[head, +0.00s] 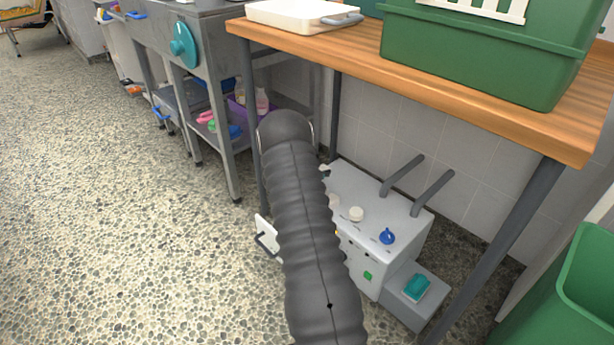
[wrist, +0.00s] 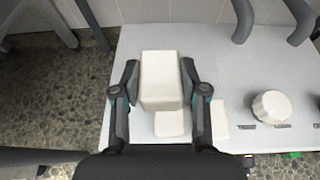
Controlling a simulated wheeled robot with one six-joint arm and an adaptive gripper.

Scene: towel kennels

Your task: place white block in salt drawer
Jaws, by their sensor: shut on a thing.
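My gripper (wrist: 160,72) is shut on a white block (wrist: 161,92), with one finger on each side of it. In the wrist view the block is over the pale top of a white machine (wrist: 230,65); I cannot tell its height. Two more white pieces, one nearer the middle (wrist: 171,124) and one to its right (wrist: 219,118), show below it, partly hidden. In the head view my arm hides the gripper and the block. A white front with a dark handle (head: 264,230) sticks out left of the machine (head: 395,222). It may be the salt drawer; its inside is hidden.
The machine stands under a wooden table (head: 480,108) with dark legs. Speckled floor (head: 120,220) is clear at left.

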